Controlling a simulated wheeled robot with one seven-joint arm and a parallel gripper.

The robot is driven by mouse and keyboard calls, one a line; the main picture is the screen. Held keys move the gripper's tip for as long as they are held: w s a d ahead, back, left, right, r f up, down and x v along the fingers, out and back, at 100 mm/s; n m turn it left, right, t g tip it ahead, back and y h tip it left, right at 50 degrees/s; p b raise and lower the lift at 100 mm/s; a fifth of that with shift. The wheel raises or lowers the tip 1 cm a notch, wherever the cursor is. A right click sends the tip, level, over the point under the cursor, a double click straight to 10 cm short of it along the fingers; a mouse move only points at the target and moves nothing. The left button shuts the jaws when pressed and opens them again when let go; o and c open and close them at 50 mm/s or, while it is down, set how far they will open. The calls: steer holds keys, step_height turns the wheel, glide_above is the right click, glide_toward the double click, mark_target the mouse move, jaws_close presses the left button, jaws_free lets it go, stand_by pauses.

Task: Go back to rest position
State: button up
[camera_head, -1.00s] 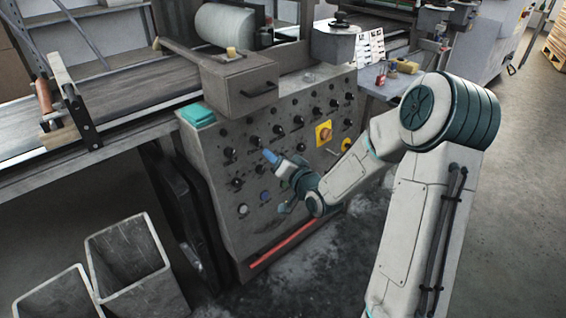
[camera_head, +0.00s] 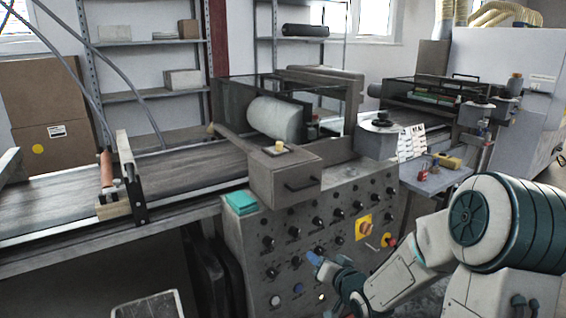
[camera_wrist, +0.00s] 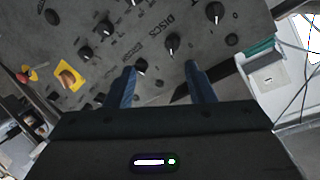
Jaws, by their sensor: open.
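My gripper (camera_head: 316,262) is in front of the sloped grey control panel (camera_head: 262,232), low and right of the panel's middle in the head view. In the wrist view my gripper (camera_wrist: 160,84) has two blue fingers spread apart with nothing between them. The panel (camera_wrist: 120,60) with its black knobs lies beyond the fingertips. A black knob (camera_wrist: 171,41) labelled "DISCS" shows just past the gap between the fingers. I cannot tell the exact distance from fingertips to panel.
A yellow switch plate (camera_head: 363,228) is on the panel's right part. A teal cloth (camera_head: 241,201) lies on its top left corner, beside a grey box (camera_head: 284,178). The conveyor (camera_head: 50,205) runs left. A side table (camera_head: 436,180) with small items stands right. A bin (camera_head: 147,305) is at lower left.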

steer(key=s+d+r+n+g+h+p, duration=0.1)
steer(key=s+r+g+p, duration=0.4)
steer(key=s+r, duration=0.5)
steer(key=s+d+r+n+g+h+p, duration=0.1)
steer(key=s+r+g+h+p, duration=0.3)
steer(key=s+r, duration=0.7)
steer(key=s+g+p, duration=0.2)
steer(key=s+p, duration=0.2)
steer(key=s, duration=0.3)
steer(key=shift+d+n, duration=0.3)
